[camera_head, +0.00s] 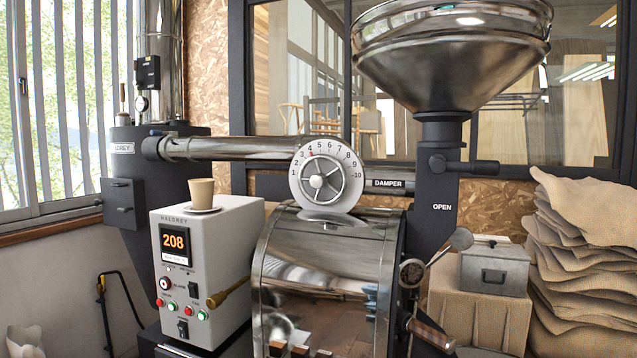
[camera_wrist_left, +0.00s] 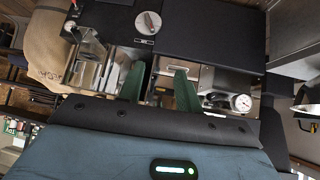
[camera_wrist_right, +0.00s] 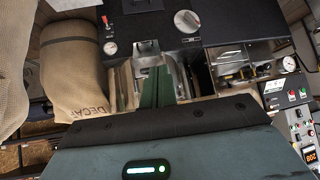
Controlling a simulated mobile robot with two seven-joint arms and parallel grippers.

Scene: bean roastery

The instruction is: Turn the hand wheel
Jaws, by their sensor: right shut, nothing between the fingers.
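The hand wheel (camera_head: 325,172) is a round, pale dial with a chrome spoked wheel at its centre. It stands above the roaster drum on the damper pipe, in the middle of the head view. Numbers run around its upper rim, and a red mark shows near the 4. Neither gripper shows in the head view. In the left wrist view my left gripper (camera_wrist_left: 160,88) is open, its two green fingers apart with nothing between them. In the right wrist view my right gripper (camera_wrist_right: 157,88) is shut and empty, its green fingers together. Neither gripper touches the wheel.
A white control box (camera_head: 228,240) with a paper cup (camera_head: 201,192) on top stands left of the shiny drum (camera_head: 318,268). A large metal hopper (camera_head: 452,65) rises at upper right. Stacked sacks (camera_head: 585,260) and a grey metal box (camera_head: 494,269) sit at right.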

